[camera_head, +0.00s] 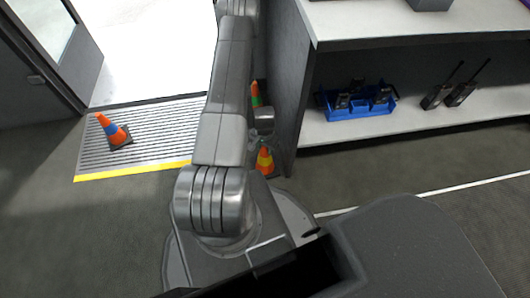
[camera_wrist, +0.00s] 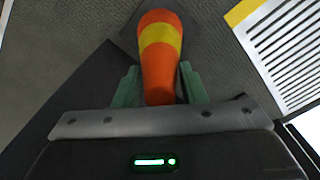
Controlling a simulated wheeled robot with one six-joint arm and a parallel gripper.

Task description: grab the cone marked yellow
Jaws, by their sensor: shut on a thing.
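The orange cone with a yellow band (camera_wrist: 160,45) is in the wrist view, between the two greenish fingers of my gripper (camera_wrist: 159,88). My gripper is shut on this cone near its tip. The cone's dark square base is at the far end from my gripper. In the head view the yellow-banded cone (camera_head: 265,161) shows just right of my arm, on or close to the floor. My gripper is mostly hidden there behind my arm.
A blue-banded orange cone (camera_head: 114,130) stands on the ribbed step (camera_head: 150,150) at left. A green-banded cone (camera_head: 256,94) is behind my arm. The shelf (camera_head: 410,124) at right holds a blue tray (camera_head: 358,112) and radios (camera_head: 462,92). Floor at lower left is clear.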

